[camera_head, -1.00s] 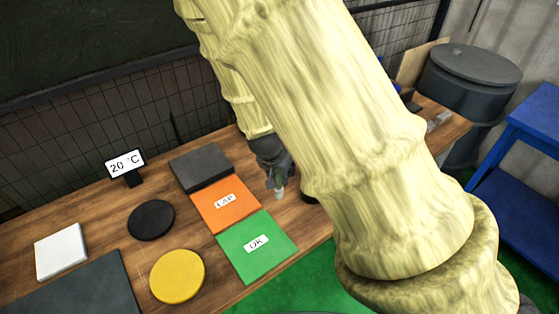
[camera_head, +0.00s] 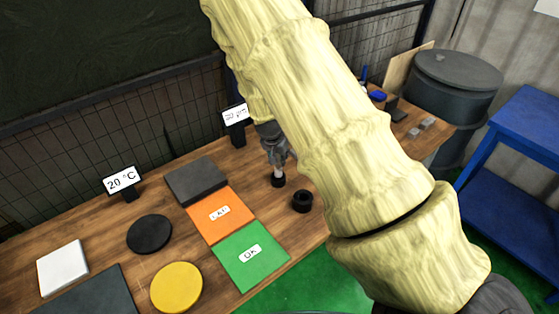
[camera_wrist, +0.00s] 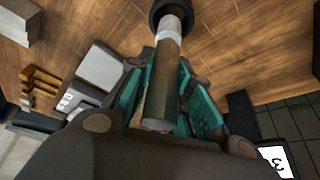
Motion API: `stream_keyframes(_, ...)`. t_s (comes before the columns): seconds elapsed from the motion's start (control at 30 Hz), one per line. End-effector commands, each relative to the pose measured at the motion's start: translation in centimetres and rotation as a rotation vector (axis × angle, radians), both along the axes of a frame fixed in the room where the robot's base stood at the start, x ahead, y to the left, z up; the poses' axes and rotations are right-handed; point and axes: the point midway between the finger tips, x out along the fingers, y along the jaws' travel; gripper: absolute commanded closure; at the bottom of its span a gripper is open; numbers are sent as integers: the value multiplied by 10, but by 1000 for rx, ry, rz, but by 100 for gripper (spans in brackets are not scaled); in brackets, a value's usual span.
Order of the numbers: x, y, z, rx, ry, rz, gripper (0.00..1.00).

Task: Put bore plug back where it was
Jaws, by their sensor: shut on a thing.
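The bore plug (camera_wrist: 160,85) is a slim cylinder with a brown-grey handle and a pale metal band, shown in the wrist view between teal finger pads. My gripper (camera_wrist: 168,95) is shut on it. In the head view, my gripper (camera_head: 278,164) is over the back of the wooden bench, pointing down. A small black round piece (camera_head: 278,181) is directly below the fingers. In the wrist view, the plug's far end meets a black round piece (camera_wrist: 158,10). I cannot tell whether the plug is inside it or just above it.
A black ring (camera_head: 302,201) stands close at the right. The orange pad (camera_head: 221,212), green OK pad (camera_head: 252,257) and dark grey block (camera_head: 196,180) are to the left. A small sign (camera_head: 235,116) stands behind my gripper. Small blocks (camera_head: 420,128) lie at the bench's right end.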

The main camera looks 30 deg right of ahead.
Motion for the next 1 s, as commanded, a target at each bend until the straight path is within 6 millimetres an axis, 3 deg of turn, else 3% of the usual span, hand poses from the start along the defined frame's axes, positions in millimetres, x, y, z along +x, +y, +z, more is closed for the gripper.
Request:
stream_keyframes(0.5, 1, 0, -32, -1, -1, 1, 100)
stream_keyframes(0.93, 1, 0, -38, 0, -1, 0, 100)
stream_keyframes(0.97, 1, 0, -38, 1, -1, 0, 77)
stream_keyframes(1.0, 1, 0, -37, 1, -1, 0, 70)
